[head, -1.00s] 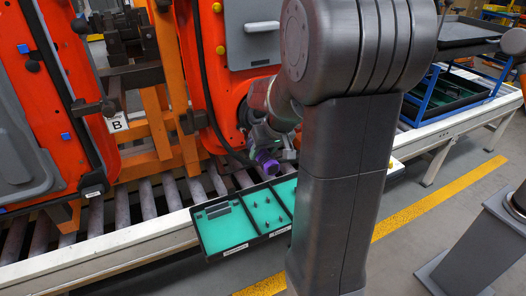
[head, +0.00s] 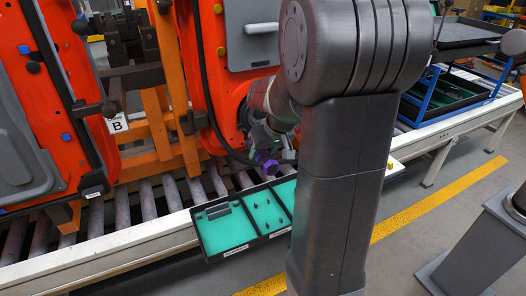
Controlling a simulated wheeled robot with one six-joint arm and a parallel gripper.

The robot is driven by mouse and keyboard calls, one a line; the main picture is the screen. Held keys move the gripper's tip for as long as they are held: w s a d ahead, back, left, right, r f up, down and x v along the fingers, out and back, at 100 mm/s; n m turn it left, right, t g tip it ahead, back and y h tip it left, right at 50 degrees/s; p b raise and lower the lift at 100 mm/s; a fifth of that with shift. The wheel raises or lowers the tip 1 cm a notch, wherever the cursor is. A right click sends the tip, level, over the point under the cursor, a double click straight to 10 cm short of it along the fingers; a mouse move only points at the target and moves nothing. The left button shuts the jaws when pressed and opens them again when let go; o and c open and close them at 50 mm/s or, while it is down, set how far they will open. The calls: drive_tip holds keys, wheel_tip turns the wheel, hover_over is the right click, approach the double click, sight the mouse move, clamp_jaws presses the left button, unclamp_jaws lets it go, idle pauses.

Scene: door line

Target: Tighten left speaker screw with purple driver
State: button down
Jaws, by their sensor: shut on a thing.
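My gripper (head: 276,156) is in front of the lower part of the orange door (head: 197,62), above the tray. It is shut on the purple driver (head: 264,159), whose purple part shows below my wrist. The driver's tip is too small to make out, and I cannot tell whether it touches anything. A dark round part (head: 243,113), perhaps the speaker, shows on the door just left of my wrist. My arm hides much of the door there, and no speaker screw can be made out.
A black tray with green compartments (head: 227,232) sits at the conveyor's front edge, holding small dark parts. Another orange door (head: 95,125) hangs at left beside a "B" tag (head: 116,123). Blue racks (head: 445,100) stand at right.

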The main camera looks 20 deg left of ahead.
sight(272, 160)
drive_tip(key=shift+w+a+r, duration=0.15)
drive_tip(key=shift+w+a, duration=0.4)
drive_tip(key=shift+a, duration=0.1)
idle(1.6)
drive_tip(key=shift+s+d+b, duration=0.4)
drive_tip(key=shift+s+d, duration=0.75)
drive_tip(key=shift+d, duration=0.2)
drive_tip(key=shift+s+d+b, duration=0.35)
drive_tip(key=shift+s+d, duration=0.8)
drive_tip(key=shift+d, duration=0.2)
